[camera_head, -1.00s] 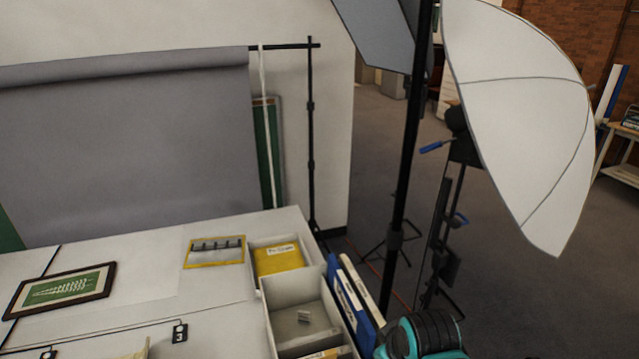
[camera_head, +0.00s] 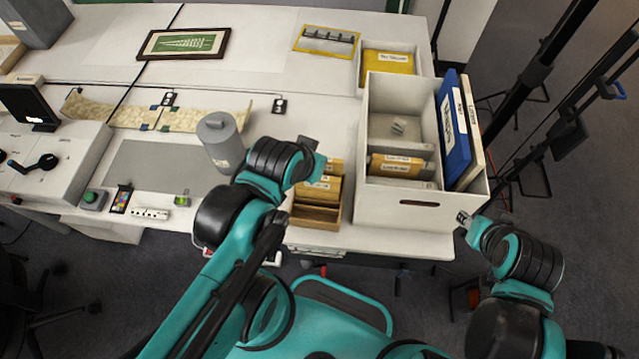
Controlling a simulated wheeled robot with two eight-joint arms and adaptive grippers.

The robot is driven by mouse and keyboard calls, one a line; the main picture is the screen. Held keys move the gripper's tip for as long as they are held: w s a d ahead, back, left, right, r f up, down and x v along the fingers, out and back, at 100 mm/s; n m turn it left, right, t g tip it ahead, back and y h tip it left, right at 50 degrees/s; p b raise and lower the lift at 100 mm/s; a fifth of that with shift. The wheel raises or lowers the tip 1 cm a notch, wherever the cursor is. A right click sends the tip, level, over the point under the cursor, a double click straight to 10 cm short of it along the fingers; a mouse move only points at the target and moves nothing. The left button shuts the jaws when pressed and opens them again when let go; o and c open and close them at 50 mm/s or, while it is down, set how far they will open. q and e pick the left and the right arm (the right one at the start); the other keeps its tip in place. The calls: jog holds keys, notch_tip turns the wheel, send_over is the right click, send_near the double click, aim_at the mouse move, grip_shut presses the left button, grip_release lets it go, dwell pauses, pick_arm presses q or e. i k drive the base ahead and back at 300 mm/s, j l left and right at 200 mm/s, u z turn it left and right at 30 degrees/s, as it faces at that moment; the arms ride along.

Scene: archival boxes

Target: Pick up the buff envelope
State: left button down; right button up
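A yellow-buff, flat, envelope-like item (camera_head: 388,63) with a white label lies in a shallow white tray at the back right of the table. Tan labelled folders (camera_head: 402,165) stand in the large white box (camera_head: 395,207) in front of it; I cannot tell whether one is an envelope. My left gripper (camera_head: 308,150) is over the table, left of the white box and by the small tan card box (camera_head: 317,213). My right gripper (camera_head: 463,218) is at the box's front right corner, apart from the yellow item. Neither gripper's opening can be made out.
Blue and white binders (camera_head: 455,138) stand at the box's right side. A grey cylinder (camera_head: 220,140) stands left of my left gripper. A framed green picture (camera_head: 185,43) and a yellow-edged photo (camera_head: 326,40) lie at the back. Light stands rise at the right.

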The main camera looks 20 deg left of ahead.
aim_at(329, 189)
jog(key=u, duration=0.9)
